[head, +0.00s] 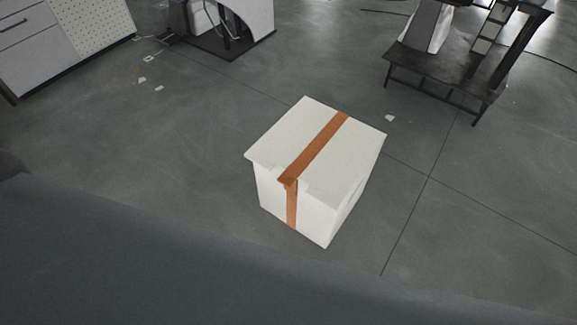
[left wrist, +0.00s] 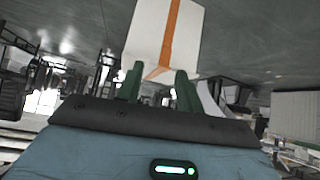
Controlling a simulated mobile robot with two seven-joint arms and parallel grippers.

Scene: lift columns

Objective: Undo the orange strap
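A white box (head: 318,150) stands on the grey floor in the middle of the head view. An orange strap (head: 318,148) runs across its top and down its near side. At the near top edge the strap has a wider, flap-like part. In the left wrist view the white box (left wrist: 147,35) and the orange strap (left wrist: 172,35) lie ahead of my left gripper (left wrist: 159,88). Its green fingers are apart, with the strap's flared end showing between them; I cannot tell whether they touch it. My right gripper is in neither view.
A white cabinet (head: 60,45) stands at the upper left. A machine on a dark base (head: 225,45) is at the back, and a dark metal stand (head: 440,75) is at the upper right. The floor around the box is mostly clear, with small scraps lying about.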

